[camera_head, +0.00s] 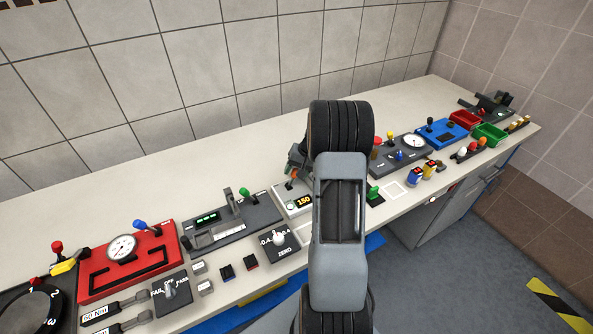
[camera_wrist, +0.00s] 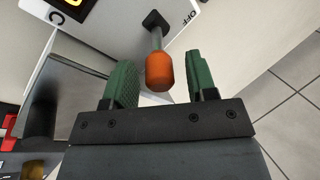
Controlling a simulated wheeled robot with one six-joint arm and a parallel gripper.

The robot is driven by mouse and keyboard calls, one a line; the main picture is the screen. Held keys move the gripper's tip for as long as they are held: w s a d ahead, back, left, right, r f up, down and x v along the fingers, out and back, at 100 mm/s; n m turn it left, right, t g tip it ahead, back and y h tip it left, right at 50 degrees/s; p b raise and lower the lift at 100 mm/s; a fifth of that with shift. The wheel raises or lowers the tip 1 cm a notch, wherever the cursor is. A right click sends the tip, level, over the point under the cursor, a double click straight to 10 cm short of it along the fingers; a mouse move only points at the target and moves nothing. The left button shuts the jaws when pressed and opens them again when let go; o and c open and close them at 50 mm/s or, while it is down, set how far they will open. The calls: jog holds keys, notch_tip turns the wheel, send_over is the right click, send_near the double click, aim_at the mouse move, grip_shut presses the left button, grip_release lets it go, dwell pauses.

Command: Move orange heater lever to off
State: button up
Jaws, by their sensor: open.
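The orange heater lever (camera_wrist: 160,71) has an orange knob on a grey shaft and rises from a black base on the white heater panel (camera_wrist: 215,12). The word OFF is printed on the panel to the right of the lever base in the wrist view. My gripper (camera_wrist: 161,78) is open, with one green-padded finger on each side of the orange knob and visible gaps between. In the head view, the heater panel (camera_head: 303,204) shows a yellow 150 display, and the orange knob (camera_head: 290,172) shows small beside my gripper, which my arm largely hides.
A grey panel with a green-knobbed lever (camera_head: 245,193) stands just left of the heater panel. A black ZERO switch box (camera_head: 279,241) sits in front. A red gauge panel (camera_head: 124,262) is farther left. A small green lever (camera_head: 373,192) is right of my arm. The tiled wall is behind.

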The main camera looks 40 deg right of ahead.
grip_shut()
dwell(0.3)
